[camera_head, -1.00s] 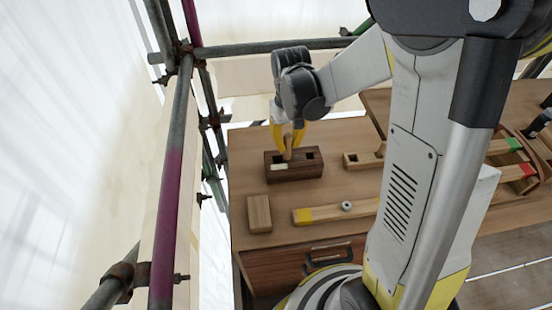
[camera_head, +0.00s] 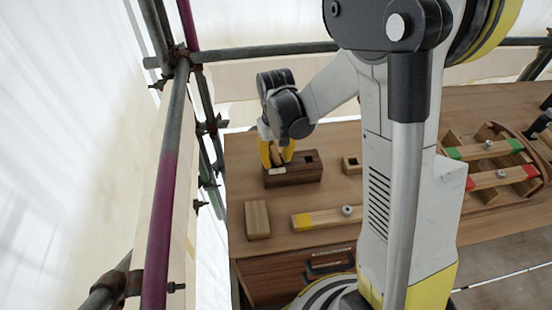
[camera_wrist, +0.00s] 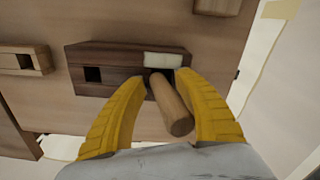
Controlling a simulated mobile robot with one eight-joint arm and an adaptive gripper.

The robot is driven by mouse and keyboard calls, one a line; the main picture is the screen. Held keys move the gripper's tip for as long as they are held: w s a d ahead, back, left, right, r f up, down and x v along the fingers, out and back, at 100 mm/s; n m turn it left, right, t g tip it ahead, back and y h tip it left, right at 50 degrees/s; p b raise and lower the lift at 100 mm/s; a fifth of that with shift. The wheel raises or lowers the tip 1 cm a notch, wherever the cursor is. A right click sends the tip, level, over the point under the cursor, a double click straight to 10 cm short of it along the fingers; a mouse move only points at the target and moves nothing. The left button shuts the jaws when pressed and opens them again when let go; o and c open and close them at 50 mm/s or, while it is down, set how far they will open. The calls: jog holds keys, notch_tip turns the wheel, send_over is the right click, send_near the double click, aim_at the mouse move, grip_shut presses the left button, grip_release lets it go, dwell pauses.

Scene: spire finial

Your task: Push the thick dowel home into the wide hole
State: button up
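The thick dowel (camera_wrist: 172,105) is a round light-wood peg. In the wrist view it slants between the two yellow fingers of my gripper (camera_wrist: 162,76), with its far end at the dark hole beside the white label. The fingers close in on both its sides. The dark brown block (camera_wrist: 112,53) has a second square hole (camera_wrist: 93,74), which is empty. In the head view my gripper (camera_head: 276,155) is over the left part of the block (camera_head: 300,174). The fingers mostly hide the dowel there, and I cannot tell how deep its end sits.
A small light block (camera_head: 257,220) and a bar with a yellow end (camera_head: 325,218) lie in front on the table. Another holed wood piece (camera_head: 350,165) is to the right. Scaffold poles (camera_head: 165,190) stand at the left. Bars with green and red ends lie far right.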

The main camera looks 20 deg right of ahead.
jog(key=shift+a, duration=0.1)
notch_tip(320, 180, up, 12)
jog(key=p, duration=0.4)
jog(key=shift+f, duration=0.1)
jog(key=s+r+t, duration=0.7)
jog(key=s+r, duration=0.3)
jog(key=s, duration=0.4)
jog(key=shift+r+m, duration=0.15)
jog(key=shift+m, duration=0.25)
notch_tip(320, 180, down, 4)
jog(key=b, duration=0.4)
